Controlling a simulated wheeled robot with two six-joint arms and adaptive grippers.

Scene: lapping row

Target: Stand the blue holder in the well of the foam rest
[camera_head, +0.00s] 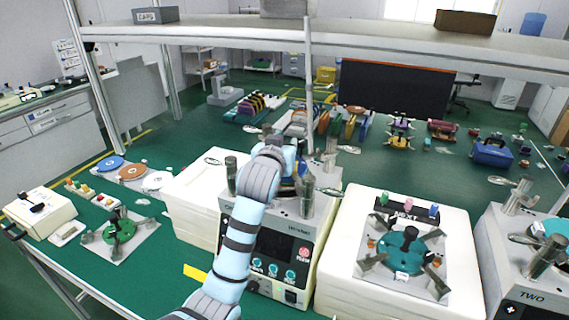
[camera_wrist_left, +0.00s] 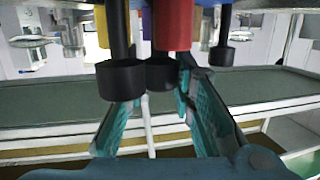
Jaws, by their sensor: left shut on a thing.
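My left gripper (camera_head: 297,178) is mostly hidden behind my own arm, over the middle machine. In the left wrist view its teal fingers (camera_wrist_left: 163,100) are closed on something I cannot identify. Dark cylinders (camera_wrist_left: 120,80) and a red cylinder (camera_wrist_left: 173,25) cover their tips. A black rest (camera_head: 408,212) marked NEXT sits on the white block to the right. A green piece (camera_head: 384,199), a pink piece and a small blue piece (camera_head: 434,210) show at it. I cannot tell whether this rest is the foam rest or the blue piece the holder. My right gripper is out of view.
The middle machine (camera_head: 270,245) has upright metal cylinders around my gripper. A teal disc (camera_head: 403,250) with clamp posts lies in front of the black rest. A long shelf (camera_head: 370,40) crosses overhead on a post (camera_head: 309,90).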

